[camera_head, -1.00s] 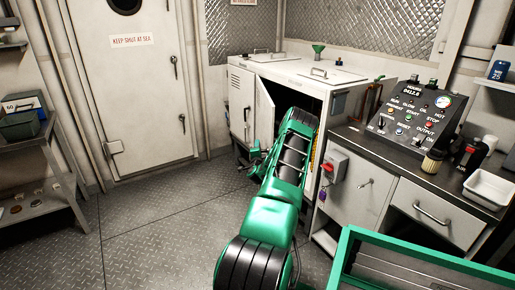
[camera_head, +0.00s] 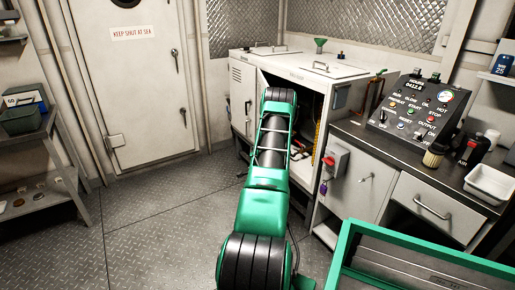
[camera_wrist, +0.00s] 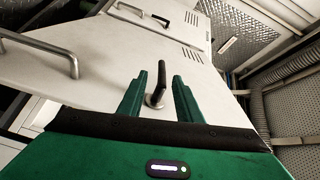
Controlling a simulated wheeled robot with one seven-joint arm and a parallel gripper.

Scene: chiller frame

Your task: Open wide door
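The white cabinet (camera_head: 240,105) stands at the back with its front partly open. Its dark interior (camera_head: 310,118), with pipes and cables, shows to the right of my arm. In the wrist view a white louvred door panel (camera_wrist: 105,70) carries a black lever handle (camera_wrist: 162,69) on a round base. My gripper (camera_wrist: 160,77) is open, one green finger on each side of this lever, with gaps visible; contact is not clear. In the head view my own arm hides the gripper and much of the door, so its opening angle cannot be told.
A control console (camera_head: 415,112) stands on the counter at the right, above a drawer (camera_head: 438,212) and a red switch (camera_head: 329,161). A green frame (camera_head: 420,255) is at the lower right. A shelf (camera_head: 35,160) stands at the left. The floor (camera_head: 160,225) left of my arm is clear.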

